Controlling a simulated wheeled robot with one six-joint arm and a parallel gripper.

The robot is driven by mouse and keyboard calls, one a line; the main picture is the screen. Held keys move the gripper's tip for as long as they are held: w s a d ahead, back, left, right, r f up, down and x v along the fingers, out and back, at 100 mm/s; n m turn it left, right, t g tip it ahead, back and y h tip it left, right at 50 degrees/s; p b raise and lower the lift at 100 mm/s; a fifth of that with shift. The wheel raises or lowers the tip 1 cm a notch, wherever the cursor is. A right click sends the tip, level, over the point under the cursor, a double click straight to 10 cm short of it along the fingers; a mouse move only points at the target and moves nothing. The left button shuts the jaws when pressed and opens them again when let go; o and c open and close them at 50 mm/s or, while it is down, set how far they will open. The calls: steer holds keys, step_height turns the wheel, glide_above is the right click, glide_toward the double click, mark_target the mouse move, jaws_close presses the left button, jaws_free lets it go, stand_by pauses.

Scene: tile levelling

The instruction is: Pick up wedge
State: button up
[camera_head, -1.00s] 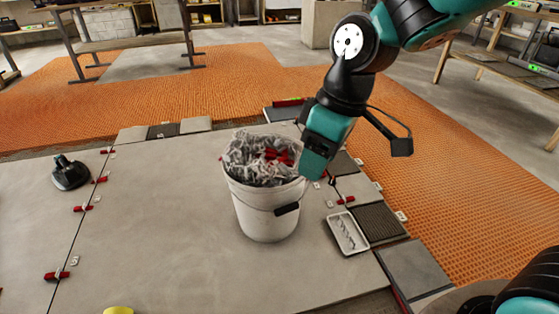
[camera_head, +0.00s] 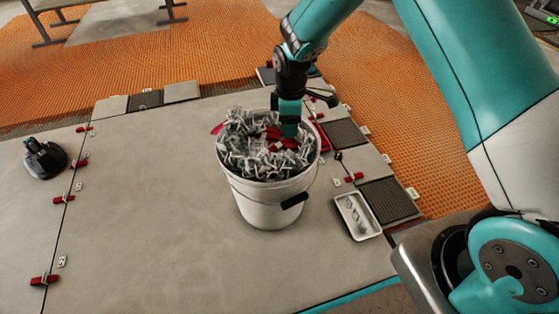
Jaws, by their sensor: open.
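Red wedges (camera_head: 272,137) lie among many grey-white clips (camera_head: 262,161) inside a white bucket (camera_head: 268,208) that stands on the large grey tile. My gripper (camera_head: 288,128) points down over the right back part of the bucket opening, close to the red wedges. It is open. Its fingertips are small and partly hidden, and I cannot tell whether they touch a wedge. More red wedges sit at the tile joints, such as one at the lower left (camera_head: 44,280) and one right of the bucket (camera_head: 354,178).
A black suction-cup tool (camera_head: 43,156) stands on the tile at the left. A white tray (camera_head: 357,217) lies right of the bucket beside dark tile samples (camera_head: 388,201). The large tile (camera_head: 150,220) left of the bucket is mostly clear.

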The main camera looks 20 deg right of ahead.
steer(key=b, duration=0.3)
glide_above(290, 157)
steer(key=f, duration=0.7)
steer(key=shift+w+d, duration=0.1)
steer(key=shift+d, duration=0.15)
steer(key=f+b, duration=0.1)
steer(key=f, duration=0.1)
steer(key=f+b, duration=0.1)
steer(key=f, duration=0.1)
steer(key=f+b, duration=0.1)
steer(key=f, duration=0.1)
steer(key=shift+a, duration=0.25)
steer(key=shift+r, duration=0.15)
steer(key=c, duration=0.9)
